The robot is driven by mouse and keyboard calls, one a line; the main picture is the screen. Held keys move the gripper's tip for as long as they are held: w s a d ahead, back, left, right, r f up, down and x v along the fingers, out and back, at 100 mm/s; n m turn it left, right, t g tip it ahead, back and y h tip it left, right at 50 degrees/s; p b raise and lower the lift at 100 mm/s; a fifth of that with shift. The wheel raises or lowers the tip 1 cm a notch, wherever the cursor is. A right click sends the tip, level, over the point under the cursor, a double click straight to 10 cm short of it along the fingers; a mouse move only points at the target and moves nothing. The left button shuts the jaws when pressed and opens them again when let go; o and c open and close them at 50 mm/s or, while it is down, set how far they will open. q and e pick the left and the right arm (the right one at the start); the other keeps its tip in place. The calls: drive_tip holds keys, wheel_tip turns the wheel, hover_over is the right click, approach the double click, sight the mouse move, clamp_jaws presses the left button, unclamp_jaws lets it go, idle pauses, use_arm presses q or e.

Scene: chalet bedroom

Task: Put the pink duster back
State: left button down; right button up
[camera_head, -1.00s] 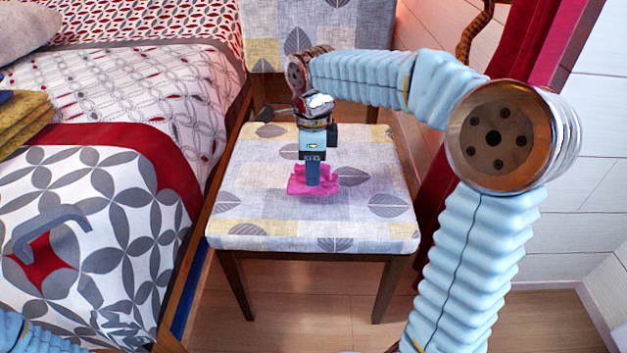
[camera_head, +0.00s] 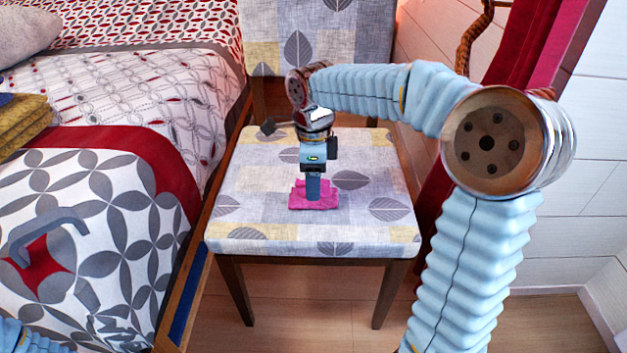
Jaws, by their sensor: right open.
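The pink duster (camera_head: 327,200) is a small bright pink cloth on the patterned seat of the chair (camera_head: 260,215). It lies low on the seat near the middle. My right gripper (camera_head: 313,196) points straight down over the duster, its fingers at the cloth. The jaws are open, though the fingers overlap in this view and the gap between them does not show. The part of the cloth behind the fingers is hidden.
The bed (camera_head: 110,250) stands left of the chair, with folded mustard towels (camera_head: 22,122) on it. A grey hooked object (camera_head: 45,228) shows over the bed. A red curtain (camera_head: 510,60) and white wall (camera_head: 590,180) are at the right. Wooden floor (camera_head: 300,310) is clear in front.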

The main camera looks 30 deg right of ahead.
wheel_tip(320, 180, up, 11)
drive_tip(key=p, duration=0.3)
